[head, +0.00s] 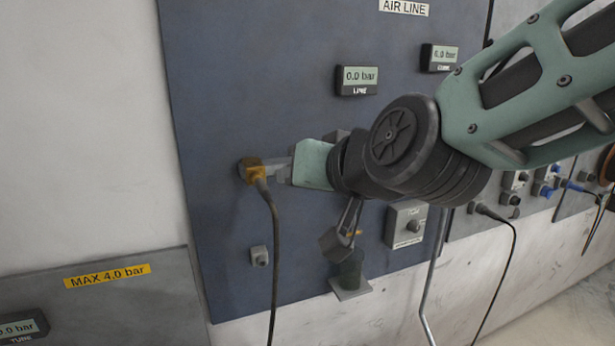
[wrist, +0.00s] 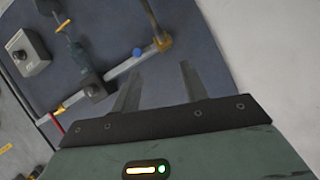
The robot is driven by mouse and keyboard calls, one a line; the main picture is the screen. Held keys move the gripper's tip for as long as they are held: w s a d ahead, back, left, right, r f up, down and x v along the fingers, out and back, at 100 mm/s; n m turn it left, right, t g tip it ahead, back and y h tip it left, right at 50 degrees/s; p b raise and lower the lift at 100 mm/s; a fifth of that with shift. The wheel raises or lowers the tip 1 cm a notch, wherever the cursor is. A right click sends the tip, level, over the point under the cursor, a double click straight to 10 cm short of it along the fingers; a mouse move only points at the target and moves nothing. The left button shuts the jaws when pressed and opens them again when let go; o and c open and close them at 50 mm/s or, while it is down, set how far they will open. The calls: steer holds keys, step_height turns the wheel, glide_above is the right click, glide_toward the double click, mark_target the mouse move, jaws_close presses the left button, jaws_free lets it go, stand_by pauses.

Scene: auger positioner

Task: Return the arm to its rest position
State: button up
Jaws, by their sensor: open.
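My gripper (head: 276,172) is in front of the dark blue panel (head: 230,90) in the head view, at the end of my outstretched arm. In the wrist view its two flat grey fingers (wrist: 161,68) are spread, with nothing between them. A brass fitting (head: 253,170) with a black hose appears beside the fingertips in the head view. I cannot tell whether the fingers touch anything. My wrist hides part of the pipe in the head view.
A LINE display (head: 356,80) reads 0.0 bar; another display (head: 439,57) is near my arm. Connectors and cables are at right. Bare pale wall (head: 80,130) lies left.

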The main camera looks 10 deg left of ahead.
steer(key=s+d+f+n+g+h+b, duration=0.1)
steer(key=s+d+f+g+b, duration=0.25)
steer(key=f, duration=0.45)
steer(key=s+d+f+n+g+h+b, duration=0.15)
steer(key=s+d+f+b, duration=0.25)
steer(key=f, duration=0.4)
steer(key=s+d+f+n+g+h+b, duration=0.1)
steer(key=s+d+f+g+h+b, duration=0.4)
steer(key=s+d+f, duration=0.8)
steer(key=shift+d+f+b, duration=0.75)
steer(key=shift+d, duration=0.2)
